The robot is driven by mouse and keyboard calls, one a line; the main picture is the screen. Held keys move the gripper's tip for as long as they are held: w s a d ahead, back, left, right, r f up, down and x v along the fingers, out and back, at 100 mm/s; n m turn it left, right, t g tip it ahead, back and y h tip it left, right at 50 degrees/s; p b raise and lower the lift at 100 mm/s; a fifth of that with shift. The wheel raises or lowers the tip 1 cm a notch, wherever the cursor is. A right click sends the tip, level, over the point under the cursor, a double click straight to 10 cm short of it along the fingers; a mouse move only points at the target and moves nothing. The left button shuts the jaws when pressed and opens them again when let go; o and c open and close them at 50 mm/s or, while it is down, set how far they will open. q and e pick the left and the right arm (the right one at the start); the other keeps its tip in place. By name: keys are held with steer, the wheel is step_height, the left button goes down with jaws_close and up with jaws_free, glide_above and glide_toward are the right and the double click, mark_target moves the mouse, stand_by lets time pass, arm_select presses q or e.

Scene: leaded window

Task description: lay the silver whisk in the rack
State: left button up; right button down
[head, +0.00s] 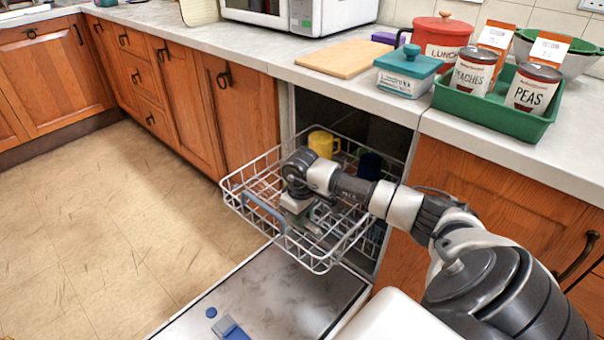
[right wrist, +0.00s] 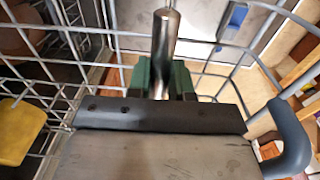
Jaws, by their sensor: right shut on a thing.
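The dishwasher rack (head: 262,218) is a white wire basket with a grey-blue handle, pulled out over the open door. My right gripper (head: 303,220) reaches down into the front part of the rack. In the right wrist view, its green-padded fingers (right wrist: 161,82) are shut on the silver whisk (right wrist: 165,42). A smooth, shiny, rounded bar of the whisk shows beyond the fingers, with rack wires close around it. The rest of the whisk is hidden, and I cannot tell whether it touches the rack floor. My left gripper is out of view.
A yellow mug (head: 322,143) and a dark blue mug (head: 372,165) stand in the back of the rack. The open dishwasher door (head: 275,290) lies below. The counter above holds a cutting board (head: 345,58), a teal-lidded box (head: 407,72) and a green tray (head: 540,128) with tins.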

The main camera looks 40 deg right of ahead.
steer(key=shift+f, duration=0.1)
steer(key=c, duration=1)
jaws_free()
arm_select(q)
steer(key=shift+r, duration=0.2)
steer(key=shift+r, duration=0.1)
arm_select(e)
steer(key=shift+r, duration=0.55)
arm_select(q)
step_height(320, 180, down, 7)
steer(key=p, duration=0.1)
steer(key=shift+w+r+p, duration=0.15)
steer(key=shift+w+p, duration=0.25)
arm_select(e)
step_height(320, 180, up, 11)
steer(key=shift+a+r, duration=0.1)
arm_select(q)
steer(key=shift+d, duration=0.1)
